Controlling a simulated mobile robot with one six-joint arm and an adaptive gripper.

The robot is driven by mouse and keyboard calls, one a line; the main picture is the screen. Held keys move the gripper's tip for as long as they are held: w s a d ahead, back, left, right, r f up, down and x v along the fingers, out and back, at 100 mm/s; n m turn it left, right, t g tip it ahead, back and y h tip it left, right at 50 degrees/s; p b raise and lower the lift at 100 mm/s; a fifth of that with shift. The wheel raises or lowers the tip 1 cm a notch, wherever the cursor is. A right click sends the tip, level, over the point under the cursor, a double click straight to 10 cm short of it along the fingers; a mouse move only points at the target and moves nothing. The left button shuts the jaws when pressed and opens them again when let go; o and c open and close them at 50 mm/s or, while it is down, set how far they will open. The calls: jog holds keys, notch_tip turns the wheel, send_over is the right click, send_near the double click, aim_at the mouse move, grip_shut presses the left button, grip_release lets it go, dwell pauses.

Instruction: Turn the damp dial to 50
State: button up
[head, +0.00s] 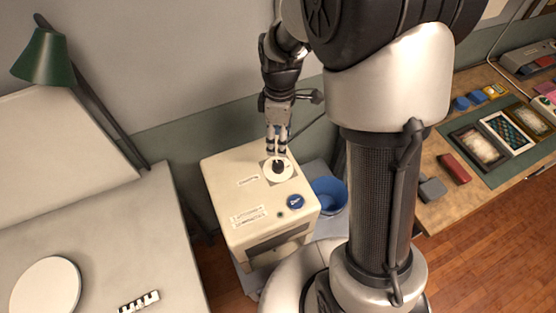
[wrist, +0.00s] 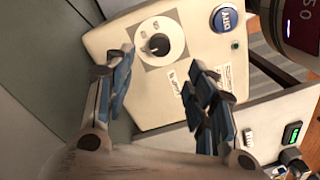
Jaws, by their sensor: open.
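The damp dial (head: 278,167) is a black knob on a round white scale plate, on top of a cream box-shaped machine (head: 235,190). In the wrist view the dial (wrist: 158,45) lies beyond the fingertips, up and left of centre. The scale markings are too small to read. My gripper (head: 277,148) points down just above the dial in the head view. In the wrist view my gripper (wrist: 160,75) has its two blue-padded fingers spread wide, with nothing between them. The fingers appear apart from the knob.
A round blue button (head: 296,201) and printed labels (head: 249,215) are on the machine top. A blue bin (head: 328,193) stands beside it. A white table (head: 100,250) with a green lamp (head: 45,55) is at left. A wooden workbench (head: 450,200) with frames is at right.

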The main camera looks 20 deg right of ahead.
aim_at(279, 164)
jog(key=f, duration=0.3)
jog(key=f+b, duration=0.1)
jog(key=f, duration=0.3)
jog(key=f+b, duration=0.1)
jog(key=f, duration=0.3)
jog(key=shift+s+a, duration=0.15)
jog(key=shift+s, duration=0.1)
jog(key=shift+c, duration=0.5)
jog(key=c, duration=1)
jog(key=m, duration=0.4)
jog(key=shift+m, duration=0.3)
jog(key=shift+s+m+p, duration=0.1)
jog(key=shift+m+p, duration=0.3)
jog(key=shift+m, duration=2.1)
